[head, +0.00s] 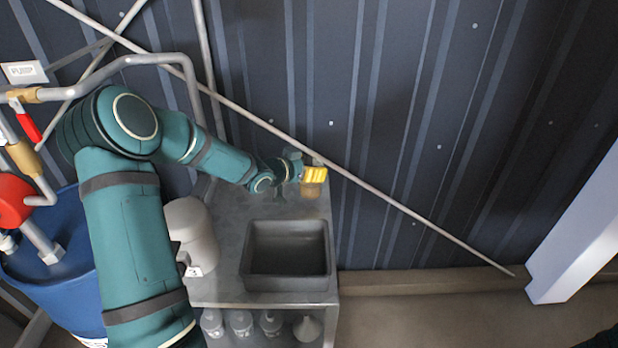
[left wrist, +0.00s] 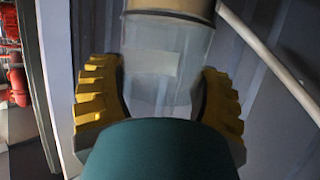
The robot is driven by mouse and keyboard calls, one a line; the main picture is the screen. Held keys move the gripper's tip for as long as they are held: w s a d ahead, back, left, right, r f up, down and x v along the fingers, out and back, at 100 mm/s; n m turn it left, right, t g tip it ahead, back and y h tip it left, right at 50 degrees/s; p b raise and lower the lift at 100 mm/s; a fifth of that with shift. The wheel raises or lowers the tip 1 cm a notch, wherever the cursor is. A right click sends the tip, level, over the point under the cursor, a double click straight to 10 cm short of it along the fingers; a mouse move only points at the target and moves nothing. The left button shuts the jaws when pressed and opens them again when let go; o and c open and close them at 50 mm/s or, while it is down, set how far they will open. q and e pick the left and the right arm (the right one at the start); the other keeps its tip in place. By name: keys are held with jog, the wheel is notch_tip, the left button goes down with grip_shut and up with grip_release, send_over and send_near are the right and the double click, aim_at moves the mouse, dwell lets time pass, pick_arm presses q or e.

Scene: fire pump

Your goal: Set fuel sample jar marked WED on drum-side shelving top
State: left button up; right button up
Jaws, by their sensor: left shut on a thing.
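My left gripper (head: 314,174) has yellow ridged fingers, shut on a jar (head: 311,191) near the back right corner of the grey shelving top (head: 225,250). In the left wrist view, the fingers (left wrist: 163,105) flank the clear jar (left wrist: 165,85), which has a tan band at the picture's top and a pale label whose writing I cannot read. In the head view the fingers hide much of the jar. I cannot tell whether the jar touches the shelving top. My right gripper is not in view.
A grey open bin (head: 287,285) stands on the front right of the top. A pale jug (head: 192,235) stands at its left. Several bottles (head: 241,322) stand on the shelf below. A blue drum (head: 50,285) with pump pipes is at left. A diagonal rod (head: 420,212) crosses the wall.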

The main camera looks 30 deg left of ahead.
pick_arm(q)
notch_tip(320, 180, down, 3)
jog(key=shift+w+r, duration=0.1)
jog(key=shift+r, duration=0.05)
jog(key=shift+r, duration=0.1)
jog(key=shift+b, duration=0.3)
jog(key=o, duration=1.3)
jog(key=shift+f, duration=0.25)
jog(key=shift+r, duration=0.1)
jog(key=shift+a+r, duration=0.1)
jog(key=shift+r, duration=0.1)
jog(key=p+v, duration=0.2)
jog(key=v, duration=1)
jog(key=shift+f, duration=0.1)
